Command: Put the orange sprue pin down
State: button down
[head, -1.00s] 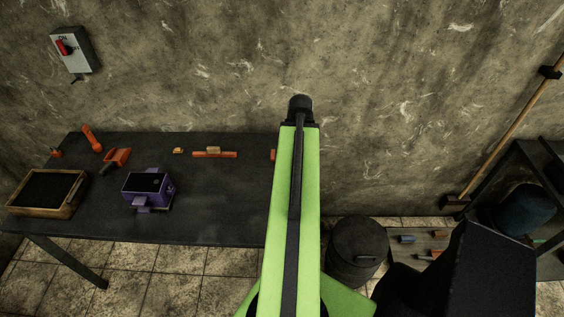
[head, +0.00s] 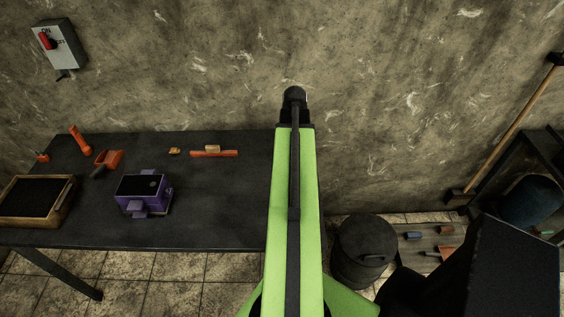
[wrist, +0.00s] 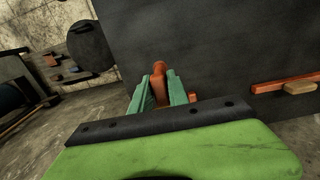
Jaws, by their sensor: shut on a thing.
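The orange sprue pin (wrist: 159,70) shows in the wrist view between the teal fingers of my gripper (wrist: 161,88). My gripper is shut on it, and its rounded end sticks out beyond the fingertips. Behind it is the dark table top (wrist: 220,45), which also shows in the head view (head: 225,205). I cannot tell whether the pin touches the table. In the head view my green arm hides the gripper and the pin.
An orange strip with a wooden block (head: 214,153) lies left of my arm. Further left are a purple box (head: 143,190), an orange-handled tool (head: 108,159) and a sand-filled wooden frame (head: 68,205). A dark bin (head: 362,255) stands right of the table.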

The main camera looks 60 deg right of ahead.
jog(key=shift+w+d+f, duration=0.1)
jog(key=shift+d+f, duration=0.1)
notch_tip(320, 180, down, 4)
jog(key=b, duration=0.4)
jog(key=shift+f, duration=0.1)
jog(key=shift+a+r, duration=0.1)
jog(key=shift+r, duration=0.15)
jog(key=shift+f, duration=0.25)
jog(key=c, duration=1.3)
grip_release()
jog(key=shift+r, duration=0.1)
notch_tip(320, 180, up, 12)
jog(key=p, duration=1.2)
jog(key=shift+r, duration=0.25)
